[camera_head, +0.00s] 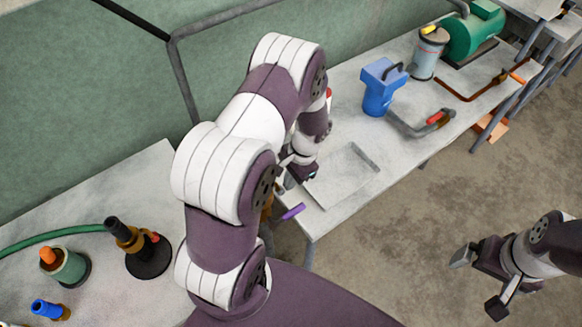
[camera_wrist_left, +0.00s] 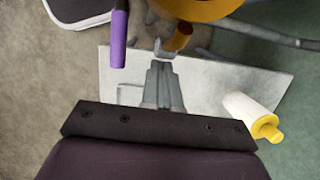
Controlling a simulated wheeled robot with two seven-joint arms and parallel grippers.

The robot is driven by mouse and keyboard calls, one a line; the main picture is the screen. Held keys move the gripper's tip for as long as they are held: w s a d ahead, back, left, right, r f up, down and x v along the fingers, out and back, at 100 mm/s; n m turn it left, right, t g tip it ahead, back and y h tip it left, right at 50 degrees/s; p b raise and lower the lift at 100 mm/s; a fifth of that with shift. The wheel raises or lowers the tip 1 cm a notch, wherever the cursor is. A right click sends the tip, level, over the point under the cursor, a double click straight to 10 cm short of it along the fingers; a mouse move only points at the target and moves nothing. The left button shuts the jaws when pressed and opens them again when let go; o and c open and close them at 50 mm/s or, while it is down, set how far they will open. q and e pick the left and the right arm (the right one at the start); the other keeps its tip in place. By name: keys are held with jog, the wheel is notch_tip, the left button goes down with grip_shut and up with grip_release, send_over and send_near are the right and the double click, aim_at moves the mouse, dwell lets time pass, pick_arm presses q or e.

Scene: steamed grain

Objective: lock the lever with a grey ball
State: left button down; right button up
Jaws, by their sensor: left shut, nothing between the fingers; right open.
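I cannot make out a lever with a grey ball for certain. In the left wrist view a small pale grey piece (camera_wrist_left: 164,48) lies just beyond the fingertips, beside a brown-orange stub (camera_wrist_left: 179,37) under a yellow-orange round body (camera_wrist_left: 195,9). A purple handle (camera_wrist_left: 119,40) is to its left; it also shows at the table edge in the head view (camera_head: 293,212). My left gripper (camera_wrist_left: 163,70) is shut and empty; whether it touches the grey piece is unclear. My left arm hides much of this spot in the head view. My right gripper (camera_head: 480,281) is open and empty, over the floor.
A shallow grey tray (camera_head: 362,158) lies right of my left gripper. Beyond it are a blue container (camera_head: 380,92), a bent pipe with a red part (camera_head: 412,127) and a grey canister (camera_head: 428,56). A white cylinder with a yellow end (camera_wrist_left: 247,112) shows in the wrist view.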

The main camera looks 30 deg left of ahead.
dwell(0.7)
jog(key=shift+r+p, duration=0.75)
jog(key=shift+r, duration=0.05)
